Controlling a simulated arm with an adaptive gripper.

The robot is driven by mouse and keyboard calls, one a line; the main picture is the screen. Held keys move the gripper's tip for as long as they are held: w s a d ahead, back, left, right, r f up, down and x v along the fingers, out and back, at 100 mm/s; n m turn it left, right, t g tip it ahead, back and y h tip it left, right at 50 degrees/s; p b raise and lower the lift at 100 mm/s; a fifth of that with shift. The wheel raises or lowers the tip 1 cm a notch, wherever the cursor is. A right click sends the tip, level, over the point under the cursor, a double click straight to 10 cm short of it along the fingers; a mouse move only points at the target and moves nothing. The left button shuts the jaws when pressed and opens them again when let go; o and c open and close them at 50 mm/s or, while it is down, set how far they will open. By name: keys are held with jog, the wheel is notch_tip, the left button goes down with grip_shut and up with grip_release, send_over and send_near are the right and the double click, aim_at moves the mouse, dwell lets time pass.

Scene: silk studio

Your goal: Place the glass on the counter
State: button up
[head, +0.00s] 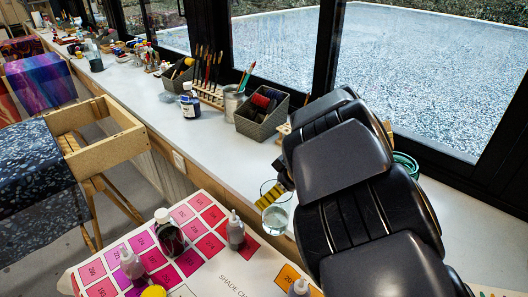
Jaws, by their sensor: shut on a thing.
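The glass (276,216) is a clear tumbler with some liquid at its bottom, right of centre in the head view. My gripper (275,194) shows as yellow-and-dark striped fingers at the glass's upper part, shut on it. My black arm covers the area right of the glass and hides most of the gripper. The glass appears upright, in front of the long white counter (205,133) and near its front edge. I cannot tell whether its base touches a surface.
A grey basket (262,118) with rolls stands on the counter behind the glass, beside a metal can (231,103) and a dark bottle (190,101). A shade chart (213,274) with small bottles lies in front. The counter's middle left of the dark bottle has bare room.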

jog(key=d+r+m+t+h, duration=0.1)
jog(key=d+r+m, duration=0.35)
jog(key=d, duration=0.95)
jog(key=w+d+f+n, duration=0.1)
jog(key=w+d+f, duration=0.1)
jog(key=w+f, duration=0.9)
jog(key=shift+w, duration=1.6)
jog(key=shift+f, duration=0.1)
jog(key=o, duration=1.1)
jog(key=v, duration=1.2)
jog(key=shift+s+a, duration=0.1)
